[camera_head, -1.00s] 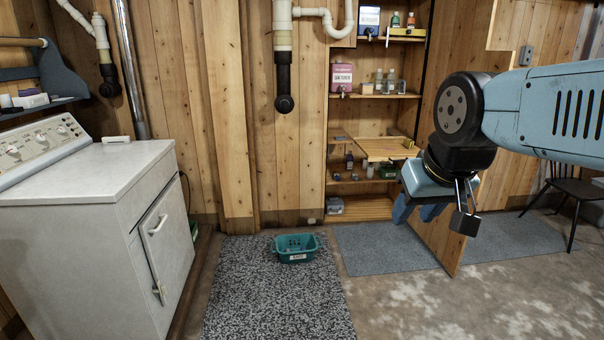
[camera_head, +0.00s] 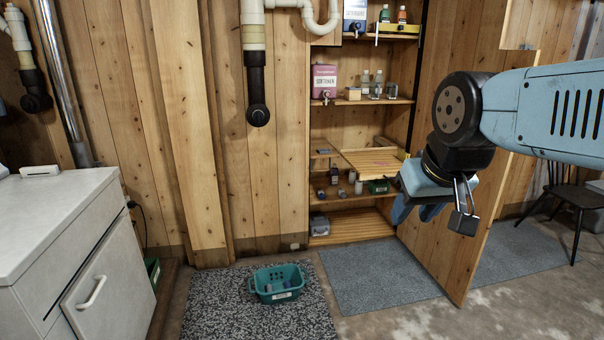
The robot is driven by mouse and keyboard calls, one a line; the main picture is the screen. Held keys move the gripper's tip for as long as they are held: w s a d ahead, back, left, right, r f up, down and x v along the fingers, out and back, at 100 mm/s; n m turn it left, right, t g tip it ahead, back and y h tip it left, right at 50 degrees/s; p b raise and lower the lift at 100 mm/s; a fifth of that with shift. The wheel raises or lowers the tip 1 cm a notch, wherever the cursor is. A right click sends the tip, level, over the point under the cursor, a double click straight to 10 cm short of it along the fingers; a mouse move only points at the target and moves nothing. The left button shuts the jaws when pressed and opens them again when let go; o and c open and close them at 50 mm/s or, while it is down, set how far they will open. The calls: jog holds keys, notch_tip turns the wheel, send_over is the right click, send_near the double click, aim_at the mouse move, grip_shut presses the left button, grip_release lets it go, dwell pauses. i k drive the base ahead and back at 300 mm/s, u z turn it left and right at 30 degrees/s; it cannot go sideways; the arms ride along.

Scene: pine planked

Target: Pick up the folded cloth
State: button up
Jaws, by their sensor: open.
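I cannot clearly make out a folded cloth. A small white flat object (camera_head: 40,170) lies on the back of the white machine at the left; I cannot tell what it is. My gripper (camera_head: 414,211) hangs at the right, in front of the open cabinet door.
The open wooden cabinet (camera_head: 360,222) holds bottles and boxes, with a tilted board (camera_head: 372,161) inside. Its door (camera_head: 470,215) stands open at the right. A teal basket (camera_head: 278,283) with small items sits on the speckled mat (camera_head: 215,310). A dark chair (camera_head: 570,195) stands far right.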

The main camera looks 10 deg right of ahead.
aim_at(402, 156)
jog(key=z, duration=0.1)
jog(key=i, duration=1.1)
jog(key=z, duration=0.3)
jog(key=i, duration=1.15)
jog(key=z, duration=0.45)
jog(key=i, duration=1.45)
jog(key=z, duration=0.2)
